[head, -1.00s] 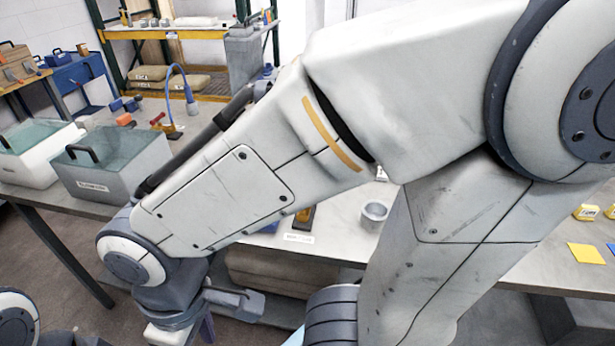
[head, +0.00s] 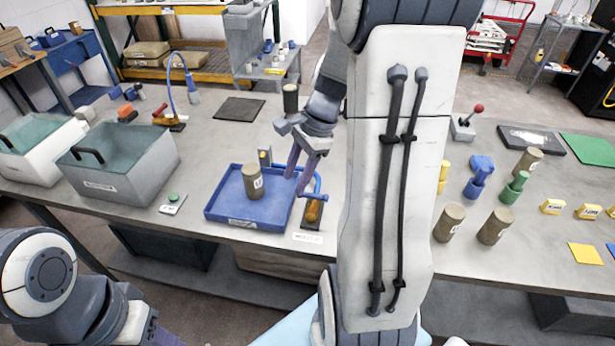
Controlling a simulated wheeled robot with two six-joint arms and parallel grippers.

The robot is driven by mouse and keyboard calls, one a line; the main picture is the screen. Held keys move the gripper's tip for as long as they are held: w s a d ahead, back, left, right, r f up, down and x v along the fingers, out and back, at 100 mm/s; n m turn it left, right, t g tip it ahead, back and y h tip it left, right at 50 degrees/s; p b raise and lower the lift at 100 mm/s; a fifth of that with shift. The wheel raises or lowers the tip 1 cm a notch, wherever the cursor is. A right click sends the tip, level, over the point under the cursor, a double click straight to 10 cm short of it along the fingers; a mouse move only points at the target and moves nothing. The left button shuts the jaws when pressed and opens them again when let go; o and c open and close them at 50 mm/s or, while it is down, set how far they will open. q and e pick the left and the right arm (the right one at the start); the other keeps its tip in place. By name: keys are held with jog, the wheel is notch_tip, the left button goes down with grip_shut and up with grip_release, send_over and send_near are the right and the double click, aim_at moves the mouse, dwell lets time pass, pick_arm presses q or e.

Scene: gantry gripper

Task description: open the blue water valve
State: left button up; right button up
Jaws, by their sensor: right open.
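A small brass-coloured fitting (head: 313,211) on a dark base stands near the table's front edge, with a blue curved pipe or handle (head: 318,184) above it; this looks like the blue water valve. A white label lies in front, too small to read. My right gripper (head: 297,180) points down with its purple fingers apart, just left of and close beside the blue part. I cannot tell whether they touch it. My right arm hides the area to the right of the valve. Of my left gripper (head: 166,338), only a purple piece shows at the bottom edge.
A blue tray (head: 222,213) with a brown can (head: 252,181) sits left of the valve. A grey lidded bin (head: 140,186) and a green button (head: 173,197) are farther left. A red-handled fitting (head: 160,118) with a blue gooseneck is behind. Cans and coloured fittings stand on the right.

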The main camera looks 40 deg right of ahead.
aim_at(313, 197)
jog(key=s+d+m+t, duration=0.1)
jog(key=s+d+m, duration=0.1)
jog(key=d+m, duration=0.55)
jog(key=shift+n, duration=0.65)
jog(key=x, duration=0.3)
jog(key=d+x, duration=0.1)
jog(key=x, duration=0.5)
jog(key=shift+w+d+f+p, duration=0.25)
jog(key=shift+f+p, duration=0.1)
jog(key=shift+f, duration=0.2)
